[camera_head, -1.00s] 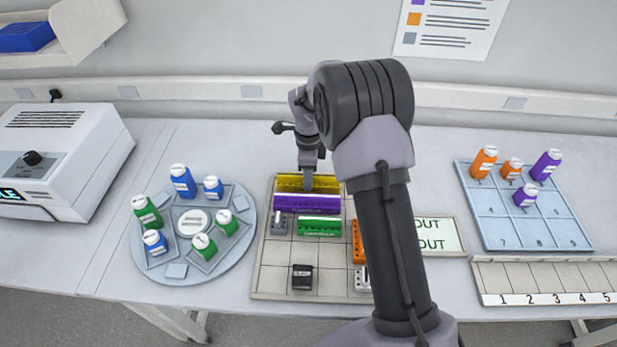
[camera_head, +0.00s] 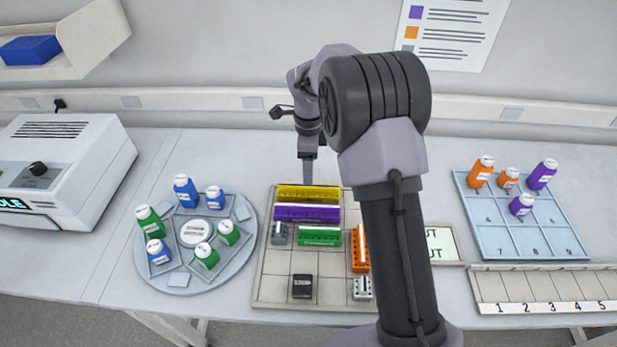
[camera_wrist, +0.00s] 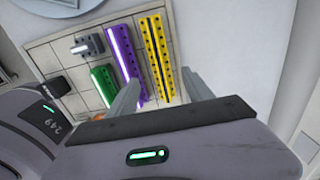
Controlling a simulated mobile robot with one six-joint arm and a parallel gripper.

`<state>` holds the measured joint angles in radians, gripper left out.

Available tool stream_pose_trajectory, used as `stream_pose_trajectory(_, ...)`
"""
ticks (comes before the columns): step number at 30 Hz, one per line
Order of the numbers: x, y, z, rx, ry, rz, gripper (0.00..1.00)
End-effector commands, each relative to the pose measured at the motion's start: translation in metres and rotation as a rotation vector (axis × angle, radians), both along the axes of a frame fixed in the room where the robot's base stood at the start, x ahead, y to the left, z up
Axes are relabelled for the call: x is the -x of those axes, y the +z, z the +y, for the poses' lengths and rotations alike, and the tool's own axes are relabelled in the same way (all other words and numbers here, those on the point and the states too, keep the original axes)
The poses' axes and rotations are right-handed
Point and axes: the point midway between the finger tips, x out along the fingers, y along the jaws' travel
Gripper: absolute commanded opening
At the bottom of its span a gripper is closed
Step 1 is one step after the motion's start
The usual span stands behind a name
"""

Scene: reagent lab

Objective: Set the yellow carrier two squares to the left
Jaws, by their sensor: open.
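The yellow carrier (camera_head: 322,194) is a long bar lying along the far edge of the gridded board (camera_head: 279,273), just behind the purple carrier (camera_head: 306,213). My gripper (camera_head: 307,176) is above the yellow carrier, apart from it, pointing down. In the wrist view the yellow carrier (camera_wrist: 157,57) and the purple carrier (camera_wrist: 126,54) lie side by side. My gripper's two fingers (camera_wrist: 163,96) are open and empty, spread over the near end of these carriers. Part of the board's right side is hidden behind my arm.
A green carrier (camera_head: 319,236), a grey piece (camera_head: 279,234), a black block (camera_head: 302,286), an orange carrier (camera_head: 358,249) and a white piece (camera_head: 362,288) stand on the board. A round bottle carousel (camera_head: 243,263) is left; a blue bottle tray (camera_head: 545,247) is right.

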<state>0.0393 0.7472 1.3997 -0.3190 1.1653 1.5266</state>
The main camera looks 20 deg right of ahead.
Motion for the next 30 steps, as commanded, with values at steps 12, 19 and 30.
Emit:
stream_pose_trajectory(12,0.053,0.128,0.015,-0.018,0.307,-0.119,0.6)
stream_pose_trajectory(19,0.217,0.217,0.046,0.075,1.005,-0.388,0.6)
stream_pose_trajectory(30,0.32,0.195,0.061,0.252,1.468,-0.544,0.6)
